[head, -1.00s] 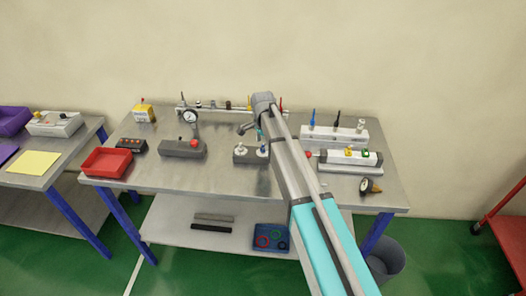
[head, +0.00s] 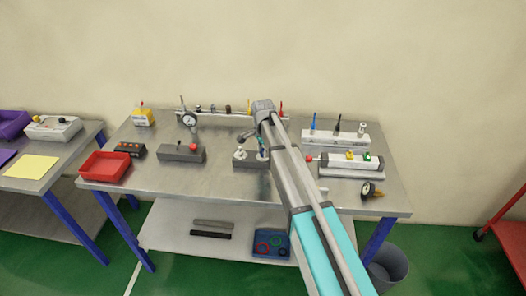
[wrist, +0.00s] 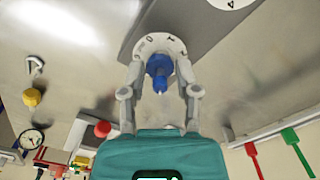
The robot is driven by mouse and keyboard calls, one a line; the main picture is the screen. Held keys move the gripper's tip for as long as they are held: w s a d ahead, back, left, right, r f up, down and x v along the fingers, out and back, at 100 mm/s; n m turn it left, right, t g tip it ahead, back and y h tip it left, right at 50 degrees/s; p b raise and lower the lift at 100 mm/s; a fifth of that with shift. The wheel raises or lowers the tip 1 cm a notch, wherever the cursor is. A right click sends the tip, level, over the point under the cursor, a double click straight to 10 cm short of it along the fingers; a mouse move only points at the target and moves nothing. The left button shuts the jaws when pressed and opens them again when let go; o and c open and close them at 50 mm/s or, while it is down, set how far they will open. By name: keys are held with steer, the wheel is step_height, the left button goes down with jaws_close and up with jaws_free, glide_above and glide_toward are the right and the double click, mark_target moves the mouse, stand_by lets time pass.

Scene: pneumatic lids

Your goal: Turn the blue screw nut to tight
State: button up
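The blue screw nut (wrist: 158,70) stands on a round white dial (wrist: 172,44) with dark marks. The dial is on a grey block (head: 248,163), which also carries a second white dial with a pale knob (head: 240,153). My gripper (wrist: 160,78) points at the nut with one finger on each side of it. The fingers are apart, with a visible gap to the nut on both sides, so it is open and empty. In the head view my arm partly hides the nut.
A red tray (head: 105,167) is at the far left. A white rack with upright tools (head: 335,137) is at the right. The front middle of the table is clear.

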jaws_close()
steer(key=shift+n, duration=0.3)
steer(key=n, duration=0.3)
steer(key=shift+n, duration=0.3)
steer(key=n, duration=1.5)
stand_by(0.4)
